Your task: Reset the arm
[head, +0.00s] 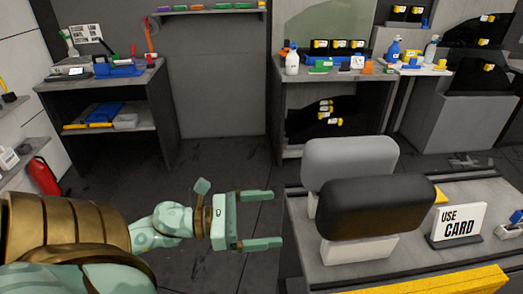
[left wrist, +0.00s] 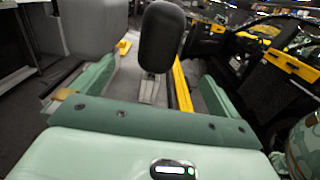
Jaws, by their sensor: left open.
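My left gripper (head: 268,218) reaches in from the left in the head view, its two green fingers spread apart with nothing between them. It hangs over the dark floor, left of the bench with the two padded blocks. In the left wrist view the open fingers (left wrist: 145,95) point forward, with the black pad beyond them. My right gripper is not in view.
A black padded block (head: 378,205) and a grey one (head: 350,158) stand on the bench just right of the gripper, by a "USE CARD" sign (head: 460,224). Workbenches (head: 105,85) with tools line the back. A red extinguisher (head: 44,177) stands left. The middle floor is clear.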

